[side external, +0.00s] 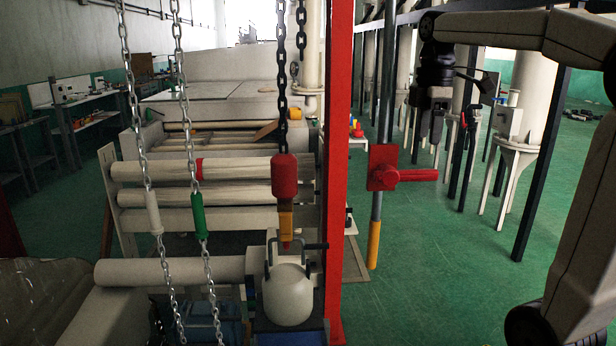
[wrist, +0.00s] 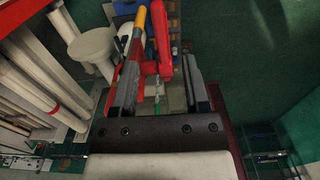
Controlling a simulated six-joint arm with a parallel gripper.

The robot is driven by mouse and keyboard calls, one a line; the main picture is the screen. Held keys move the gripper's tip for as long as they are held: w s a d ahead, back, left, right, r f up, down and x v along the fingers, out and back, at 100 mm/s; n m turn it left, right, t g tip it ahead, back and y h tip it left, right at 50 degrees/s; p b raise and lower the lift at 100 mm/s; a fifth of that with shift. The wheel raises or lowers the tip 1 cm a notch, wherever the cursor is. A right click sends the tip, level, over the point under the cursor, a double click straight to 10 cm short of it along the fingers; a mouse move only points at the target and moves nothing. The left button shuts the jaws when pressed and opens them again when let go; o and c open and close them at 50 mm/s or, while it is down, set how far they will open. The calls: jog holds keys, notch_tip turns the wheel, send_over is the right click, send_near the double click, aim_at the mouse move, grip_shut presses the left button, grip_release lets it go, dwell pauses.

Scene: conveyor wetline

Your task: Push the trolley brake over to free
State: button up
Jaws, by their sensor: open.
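The trolley brake appears as a red block (side external: 382,168) with a red lever (side external: 412,175) pointing right, mounted on a grey upright pole (side external: 376,215) with a yellow lower end. My gripper (side external: 433,135) hangs above and to the right of the lever in the side view, apart from it as far as I can tell. In the wrist view my gripper (wrist: 162,65) is open, its two dark fingers spread. The red brake part (wrist: 164,40) shows beyond and between the fingertips, with the yellow pole end (wrist: 139,20) beside it. No brake marking is readable.
A red post (side external: 338,150) stands left of the brake. Chains with a red hoist block (side external: 285,180) hang by a pale rounded vessel (side external: 288,297). Pale rollers (side external: 240,168) lie left. Pale columns (side external: 525,115) stand behind. Green floor (side external: 440,270) below the brake is open.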

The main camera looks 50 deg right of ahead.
aim_at(424, 170)
jog(key=shift+f, duration=0.15)
jog(key=shift+f, duration=3.8)
grip_shut()
